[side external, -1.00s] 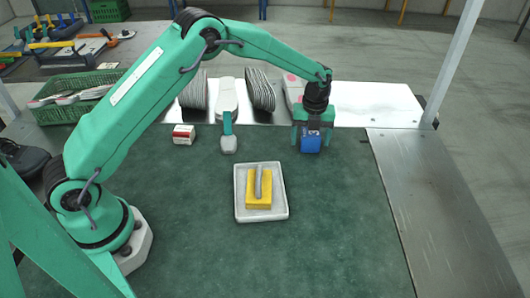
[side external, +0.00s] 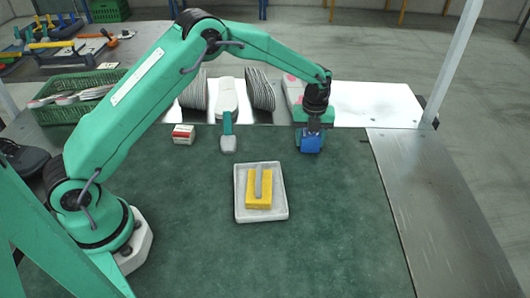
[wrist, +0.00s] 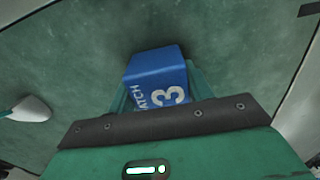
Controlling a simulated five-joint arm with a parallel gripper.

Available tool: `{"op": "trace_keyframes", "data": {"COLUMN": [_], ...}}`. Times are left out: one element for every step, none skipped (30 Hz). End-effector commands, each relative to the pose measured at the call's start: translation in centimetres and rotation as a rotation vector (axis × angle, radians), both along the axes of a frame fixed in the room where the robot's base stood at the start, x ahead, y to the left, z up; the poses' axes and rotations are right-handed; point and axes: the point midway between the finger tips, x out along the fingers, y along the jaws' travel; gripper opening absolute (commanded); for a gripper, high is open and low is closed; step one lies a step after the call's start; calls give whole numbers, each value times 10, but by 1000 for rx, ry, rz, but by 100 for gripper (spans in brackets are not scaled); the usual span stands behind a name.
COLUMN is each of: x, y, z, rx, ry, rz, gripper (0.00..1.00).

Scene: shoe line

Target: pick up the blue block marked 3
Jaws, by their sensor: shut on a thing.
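The blue block marked 3 (side external: 311,143) is at the far right of the green mat, under my gripper (side external: 311,134). In the wrist view the block (wrist: 157,76) shows its plain blue top and a face with a white "3" and the letters "ATCH". My gripper (wrist: 157,95) is shut on the block, with a green finger on each side of it. The fingers are partly hidden by the dark bar of the gripper. I cannot tell whether the block touches the mat.
A red and white box (side external: 183,134) and a green-handled tool (side external: 228,138) lie at the back left. Shoe soles (side external: 261,90) stand behind. The front of the mat (side external: 330,250) is clear.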

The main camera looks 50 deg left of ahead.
Motion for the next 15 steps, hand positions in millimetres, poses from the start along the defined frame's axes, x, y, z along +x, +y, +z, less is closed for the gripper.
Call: {"op": "trace_keyframes", "data": {"x": [0, 0, 0, 0, 0, 0, 0, 1, 1, 1, 1, 1, 1, 1, 1], "y": [0, 0, 0, 0, 0, 0, 0, 0, 0, 0, 0, 0, 0, 0, 0], "z": [0, 0, 1, 1, 2, 3, 4, 6, 8, 10, 13, 17, 20, 24, 29], "rx": [0, 0, 0, 0, 0, 0, 0, -1, 0, 0, 0, 0, 0, -1, -1], "ry": [-1, -1, -1, -1, -1, -1, -1, -2, -3, -3, -3, -3, -3, -4, -5], "rz": [0, 0, 0, 0, 0, 0, 0, 0, 0, 0, 0, 0, 0, 0, 0], "gripper": [25, 25, 25, 25, 25, 25, 25, 25, 25, 25, 25, 25, 25, 25, 25]}}
